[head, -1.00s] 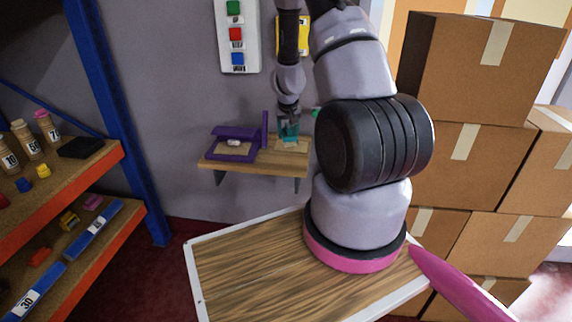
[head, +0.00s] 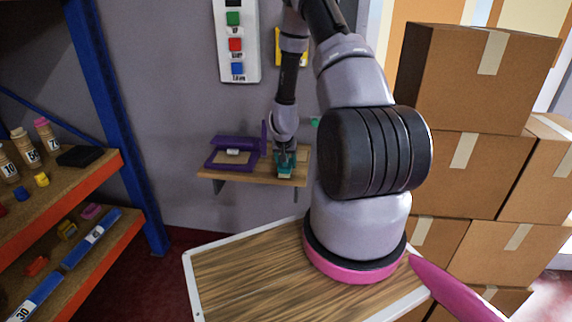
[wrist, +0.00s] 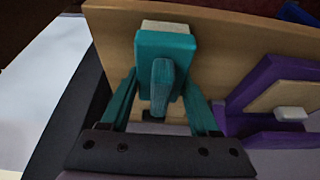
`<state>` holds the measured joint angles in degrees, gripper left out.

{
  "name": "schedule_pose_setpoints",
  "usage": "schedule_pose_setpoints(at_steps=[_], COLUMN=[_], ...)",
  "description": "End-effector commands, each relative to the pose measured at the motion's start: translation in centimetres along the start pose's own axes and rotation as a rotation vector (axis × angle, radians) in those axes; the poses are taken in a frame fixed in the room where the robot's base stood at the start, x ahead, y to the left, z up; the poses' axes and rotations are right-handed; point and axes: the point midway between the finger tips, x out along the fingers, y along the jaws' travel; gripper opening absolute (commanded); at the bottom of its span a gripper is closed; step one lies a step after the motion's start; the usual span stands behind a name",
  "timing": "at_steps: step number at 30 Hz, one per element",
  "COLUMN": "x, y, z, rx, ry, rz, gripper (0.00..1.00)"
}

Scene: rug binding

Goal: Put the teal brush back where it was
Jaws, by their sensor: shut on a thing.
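The teal brush (head: 285,172) is at the right part of a small wooden wall shelf (head: 209,172). In the wrist view the brush (wrist: 165,48) shows a teal block, an upright teal handle and pale bristles at its far edge. My gripper (head: 284,157) is over the brush from above, its fingers (wrist: 162,92) shut on the handle. The brush is low over the shelf board; I cannot tell if its bristles touch it.
A purple open-framed stand (head: 234,152) with a small white piece is on the shelf, left of the brush. A panel with coloured buttons (head: 236,45) hangs above. Stacked cardboard boxes (head: 470,165) stand right, a blue and orange rack (head: 120,110) left.

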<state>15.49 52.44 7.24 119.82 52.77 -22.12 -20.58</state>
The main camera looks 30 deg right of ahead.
Motion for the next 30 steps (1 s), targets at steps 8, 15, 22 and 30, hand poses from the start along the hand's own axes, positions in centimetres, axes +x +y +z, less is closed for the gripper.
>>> schedule_pose_setpoints(at_steps=[8,15,22,30], x=[0.3,0.5,0.5,-2.2], y=[0.0,0.0,0.0,-0.1], z=[0.1,0.1,0.1,0.0], rx=[0.000,0.000,0.000,-0.002], ry=[0.002,0.001,0.001,0.004], rz=[-0.001,-0.001,-0.001,-0.001], gripper=[0.02,0.92,0.92,0.92])
